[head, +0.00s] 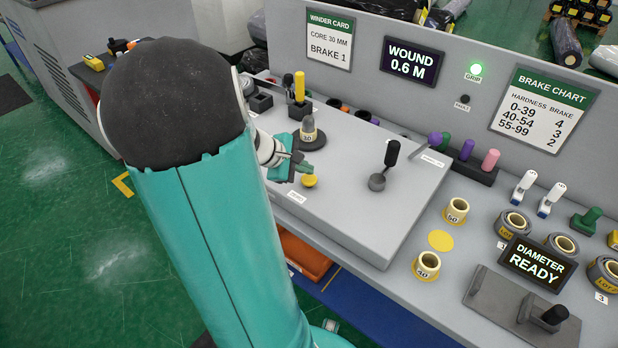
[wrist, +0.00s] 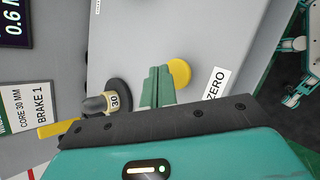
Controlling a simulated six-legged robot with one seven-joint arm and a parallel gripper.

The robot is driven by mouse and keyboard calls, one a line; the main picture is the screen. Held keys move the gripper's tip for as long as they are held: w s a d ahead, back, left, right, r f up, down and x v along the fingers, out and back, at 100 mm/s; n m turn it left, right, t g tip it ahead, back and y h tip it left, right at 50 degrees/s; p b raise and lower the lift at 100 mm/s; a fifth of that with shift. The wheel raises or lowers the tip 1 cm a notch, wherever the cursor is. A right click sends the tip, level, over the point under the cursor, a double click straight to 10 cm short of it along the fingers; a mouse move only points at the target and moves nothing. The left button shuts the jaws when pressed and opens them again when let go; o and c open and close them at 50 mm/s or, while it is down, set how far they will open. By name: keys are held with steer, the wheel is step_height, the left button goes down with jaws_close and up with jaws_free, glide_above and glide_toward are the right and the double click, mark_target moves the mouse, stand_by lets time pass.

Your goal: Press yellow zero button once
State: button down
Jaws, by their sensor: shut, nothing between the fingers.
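The yellow zero button (head: 309,181) sits near the front left edge of the grey console, behind a small label. In the wrist view the yellow button (wrist: 180,73) shows beside the "ZERO" label (wrist: 215,84). My gripper (head: 304,168) is shut and empty, its green fingertips just above and beside the button. In the wrist view the closed fingers (wrist: 157,84) lie left of the button and cover a little of its edge. I cannot tell whether they touch it.
A grey-tipped spindle with a "30" ring (head: 309,136) stands close behind my gripper. A black-knobbed lever (head: 391,154) stands to the right on the console. The display (head: 411,62) reads "WOUND 0.6 M". Rings and rolls lie further right.

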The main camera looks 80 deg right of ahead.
mark_target(304, 179)
steer(key=shift+f, duration=0.1)
steer(key=shift+f, duration=0.35)
steer(key=shift+f, duration=0.9)
stand_by(0.9)
steer(key=shift+r, duration=1.35)
steer(key=shift+r, duration=2.5)
steer(key=shift+w, duration=0.1)
